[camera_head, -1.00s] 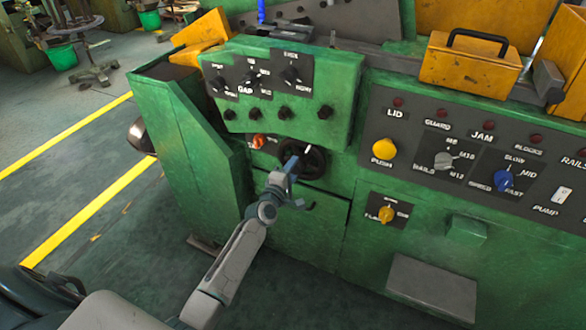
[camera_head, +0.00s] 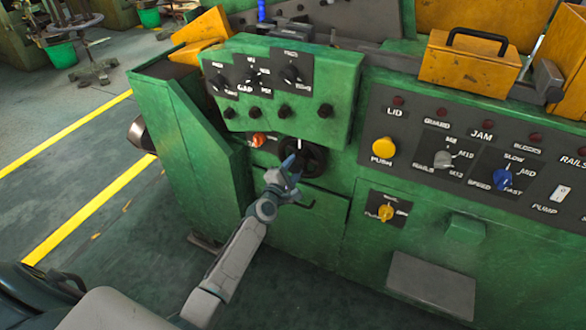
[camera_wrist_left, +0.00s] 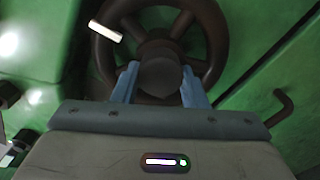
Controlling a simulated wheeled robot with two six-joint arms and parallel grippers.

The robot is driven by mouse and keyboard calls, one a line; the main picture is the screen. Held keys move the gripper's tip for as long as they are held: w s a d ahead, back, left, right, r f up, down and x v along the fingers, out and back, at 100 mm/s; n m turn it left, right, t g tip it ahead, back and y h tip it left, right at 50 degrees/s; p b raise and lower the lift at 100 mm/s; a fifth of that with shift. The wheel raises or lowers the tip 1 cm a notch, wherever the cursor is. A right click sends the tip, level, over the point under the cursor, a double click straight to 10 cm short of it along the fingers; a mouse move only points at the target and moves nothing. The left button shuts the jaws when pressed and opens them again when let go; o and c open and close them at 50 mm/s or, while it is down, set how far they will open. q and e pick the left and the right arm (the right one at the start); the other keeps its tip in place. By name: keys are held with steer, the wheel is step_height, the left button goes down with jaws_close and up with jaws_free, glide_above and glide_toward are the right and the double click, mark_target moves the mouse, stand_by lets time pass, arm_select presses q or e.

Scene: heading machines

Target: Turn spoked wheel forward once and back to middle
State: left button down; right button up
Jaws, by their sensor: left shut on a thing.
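The dark spoked wheel (camera_head: 316,158) is on the green machine's front, below the small control box. It also shows in the left wrist view (camera_wrist_left: 222,48), with thick spokes, a round hub and a white mark on the upper left of its rim. My left gripper (camera_head: 291,163) is at the wheel, its arm coming up from below. In the wrist view my left gripper (camera_wrist_left: 160,88) has its two blue fingers on either side of the hub, shut on it. The lower part of the wheel is hidden by the gripper. My right gripper is not in view.
An orange-red knob (camera_head: 258,139) sits just left of the wheel. The control box (camera_head: 340,95) with dark knobs overhangs above. A panel with a yellow push button (camera_head: 383,148) is on the right. Open floor lies left.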

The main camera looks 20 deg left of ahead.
arm_select(q)
steer(key=c, duration=0.9)
jaws_free()
steer(key=shift+o, duration=0.2)
steer(key=s+p, duration=0.1)
steer(key=s, duration=1)
steer(key=shift+a+p, duration=0.2)
steer(key=shift+p, duration=0.1)
steer(key=shift+w+f, duration=0.1)
